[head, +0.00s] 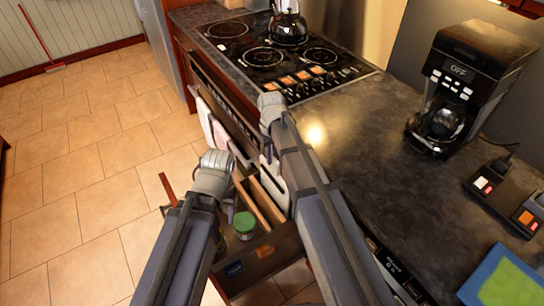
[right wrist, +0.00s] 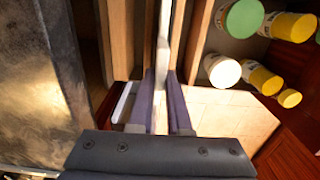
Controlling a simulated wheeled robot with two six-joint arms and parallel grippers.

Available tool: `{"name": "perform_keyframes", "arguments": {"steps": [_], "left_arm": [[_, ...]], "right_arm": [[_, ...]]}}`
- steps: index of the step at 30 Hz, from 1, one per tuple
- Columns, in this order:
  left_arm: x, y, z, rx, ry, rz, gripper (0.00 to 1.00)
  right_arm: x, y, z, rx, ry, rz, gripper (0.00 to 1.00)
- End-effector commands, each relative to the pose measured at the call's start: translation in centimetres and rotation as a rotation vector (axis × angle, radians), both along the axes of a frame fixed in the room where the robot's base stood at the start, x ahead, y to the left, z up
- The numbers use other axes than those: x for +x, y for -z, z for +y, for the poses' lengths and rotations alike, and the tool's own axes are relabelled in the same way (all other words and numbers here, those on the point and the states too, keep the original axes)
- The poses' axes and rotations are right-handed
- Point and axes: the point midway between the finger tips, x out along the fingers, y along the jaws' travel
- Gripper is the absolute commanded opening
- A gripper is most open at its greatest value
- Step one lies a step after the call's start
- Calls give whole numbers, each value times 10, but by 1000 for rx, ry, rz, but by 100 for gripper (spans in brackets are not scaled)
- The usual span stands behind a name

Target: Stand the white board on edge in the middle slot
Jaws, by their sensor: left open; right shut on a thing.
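The white board (right wrist: 162,62) is between the two fingers of my right gripper (right wrist: 162,115) in the right wrist view, which is shut on it. The board appears edge-on there, between wooden dividers (right wrist: 120,35). In the head view, part of the white board (head: 272,186) shows by the drawer dividers (head: 259,206), partly covered by my right arm. My right gripper's fingers are hidden there. My left gripper (head: 214,162) is open and empty at the drawer's left side, its fingertips not clearly seen. I cannot tell whether the board touches the slot's floor.
The open drawer (head: 270,249) holds a green-lidded jar (head: 244,221), and the right wrist view shows several lidded jars beside the dividers. The dark countertop (head: 345,160) lies right of the drawer, with a coffee maker (head: 470,85) on it. Tiled floor (head: 95,190) is free at left.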

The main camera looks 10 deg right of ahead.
Motion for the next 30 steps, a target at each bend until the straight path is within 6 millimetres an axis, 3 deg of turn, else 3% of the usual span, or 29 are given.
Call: {"name": "perform_keyframes", "arguments": {"steps": [5,6,15,21,30], "left_arm": [[0,0,0,0,0,0,52],[0,0,0,0,0,0,52],[0,0,0,0,0,0,52],[0,0,0,0,0,0,52],[0,0,0,0,0,0,52]], "right_arm": [[0,0,0,0,0,0,0],[0,0,0,0,0,0,17],[0,0,0,0,0,0,51],[0,0,0,0,0,0,53],[0,0,0,0,0,0,86]]}}
